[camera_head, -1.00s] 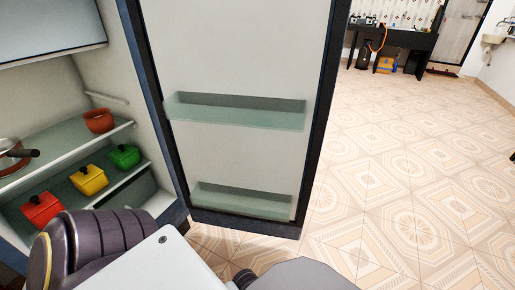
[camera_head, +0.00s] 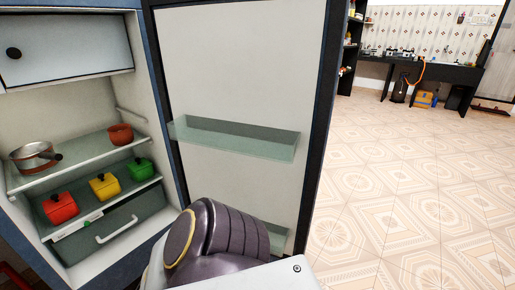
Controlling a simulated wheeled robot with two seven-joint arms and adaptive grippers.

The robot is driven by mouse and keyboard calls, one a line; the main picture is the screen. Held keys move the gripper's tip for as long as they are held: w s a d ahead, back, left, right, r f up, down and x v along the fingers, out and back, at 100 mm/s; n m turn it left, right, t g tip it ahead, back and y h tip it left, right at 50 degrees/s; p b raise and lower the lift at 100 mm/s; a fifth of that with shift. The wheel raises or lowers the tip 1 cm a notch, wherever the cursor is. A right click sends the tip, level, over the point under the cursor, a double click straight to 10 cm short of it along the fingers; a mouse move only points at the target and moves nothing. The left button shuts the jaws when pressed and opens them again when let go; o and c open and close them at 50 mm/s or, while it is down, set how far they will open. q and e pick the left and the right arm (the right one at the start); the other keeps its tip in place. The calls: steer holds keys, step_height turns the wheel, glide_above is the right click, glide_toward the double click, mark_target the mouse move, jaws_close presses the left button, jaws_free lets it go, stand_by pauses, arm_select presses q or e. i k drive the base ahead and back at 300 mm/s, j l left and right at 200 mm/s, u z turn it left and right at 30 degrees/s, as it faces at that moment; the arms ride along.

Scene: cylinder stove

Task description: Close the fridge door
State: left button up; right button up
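The fridge door (camera_head: 250,75) stands open, with its pale inner face and two greenish shelves turned toward me. The open fridge body (camera_head: 72,115) is on the left, with its inside showing. A purple-grey arm link of mine is at the bottom centre and covers part of the lower door shelf (camera_head: 276,237). I cannot tell whether it touches the door. Neither of my grippers shows.
Tiled floor (camera_head: 405,205) to the right is clear. A black table (camera_head: 440,72) stands far back.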

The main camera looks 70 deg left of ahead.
mark_target(247, 89)
steer(key=i+l+z, duration=0.15)
steer(key=i, duration=0.5)
steer(key=i+u, duration=0.35)
steer(key=i+l+u, duration=0.15)
steer(key=i+u, duration=0.15)
steer(key=i, duration=0.2)
steer(key=i+u, duration=0.6)
steer(key=u, duration=0.2)
steer(key=i+u, duration=0.2)
steer(key=u, duration=0.2)
steer(key=i+u, duration=0.15)
steer(key=u, duration=0.25)
steer(key=i+l+u, duration=0.15)
steer(key=u, duration=0.25)
steer(key=i+l+u, duration=0.15)
steer(key=u, duration=0.3)
steer(key=i+l+u, duration=0.1)
steer(key=u, duration=0.3)
steer(key=i+l+u, duration=0.1)
steer(key=u, duration=0.3)
steer(key=i+l+u, duration=0.15)
steer(key=u, duration=0.25)
steer(key=l+u, duration=0.2)
steer(key=u, duration=0.2)
steer(key=i+l+u, duration=0.1)
steer(key=l+u, duration=0.25)
steer(key=i+l+u, duration=0.1)
steer(key=u, duration=0.2)
